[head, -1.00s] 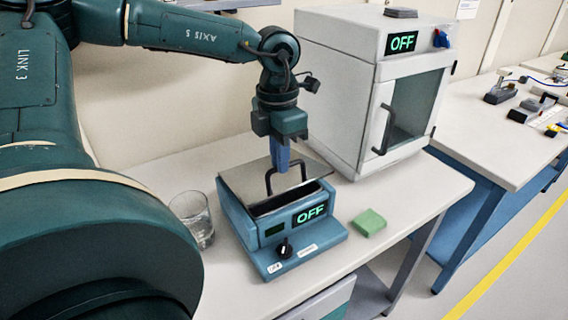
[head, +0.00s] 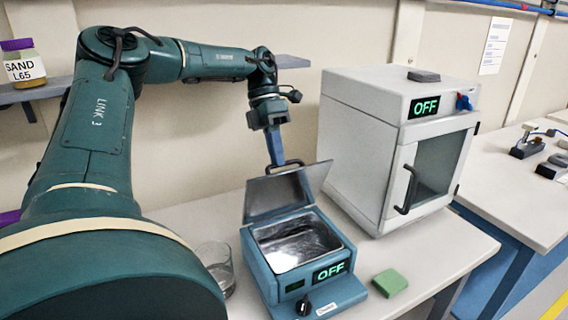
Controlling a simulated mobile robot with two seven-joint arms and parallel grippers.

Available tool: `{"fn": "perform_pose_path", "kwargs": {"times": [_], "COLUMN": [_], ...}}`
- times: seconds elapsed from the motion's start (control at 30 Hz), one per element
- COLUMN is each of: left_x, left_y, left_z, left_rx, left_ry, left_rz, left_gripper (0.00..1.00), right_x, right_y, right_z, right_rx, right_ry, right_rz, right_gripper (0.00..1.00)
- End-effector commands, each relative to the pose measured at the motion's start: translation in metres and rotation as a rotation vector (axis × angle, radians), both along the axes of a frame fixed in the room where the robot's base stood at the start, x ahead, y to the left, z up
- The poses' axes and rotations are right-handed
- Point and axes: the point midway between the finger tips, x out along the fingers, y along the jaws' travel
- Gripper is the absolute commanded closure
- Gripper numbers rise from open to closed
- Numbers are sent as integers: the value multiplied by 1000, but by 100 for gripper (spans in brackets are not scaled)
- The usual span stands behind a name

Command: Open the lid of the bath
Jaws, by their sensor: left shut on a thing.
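The blue bath (head: 262,270) stands on the bench with its display reading OFF. Its metal lid (head: 288,192) is tilted steeply up along the back edge, and the shiny basin (head: 297,246) is open to view. My left gripper (head: 275,158) points down behind the top of the lid. It is shut on the lid's dark handle (head: 292,164), which is partly hidden by the lid and the fingers. My right gripper is not in view.
A glass beaker (head: 216,268) stands left of the bath, close to my left arm. A green block (head: 390,282) lies to the right. A white oven (head: 392,150) reading OFF stands behind right. A shelf with a jar (head: 24,64) is at upper left.

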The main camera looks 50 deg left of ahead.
Motion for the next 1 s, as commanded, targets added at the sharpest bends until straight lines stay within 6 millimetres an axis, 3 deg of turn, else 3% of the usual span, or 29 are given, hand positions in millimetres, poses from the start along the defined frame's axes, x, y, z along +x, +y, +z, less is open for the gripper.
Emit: {"fn": "perform_pose_path", "kwargs": {"times": [0.03,0.33,0.9,0.93,1.0], "left_x": [-1,4,4,4,4], "left_y": [10,29,33,33,33], "left_z": [-10,-14,-15,-15,-15], "left_rx": [13,11,6,7,7], "left_ry": [13,14,19,19,19], "left_rz": [7,3,-1,0,0], "left_gripper": [100,100,100,90,84], "right_x": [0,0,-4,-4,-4], "right_y": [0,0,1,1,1], "right_z": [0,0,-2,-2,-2], "right_rx": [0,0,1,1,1], "right_ry": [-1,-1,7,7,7], "right_rz": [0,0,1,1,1], "right_gripper": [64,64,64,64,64]}}
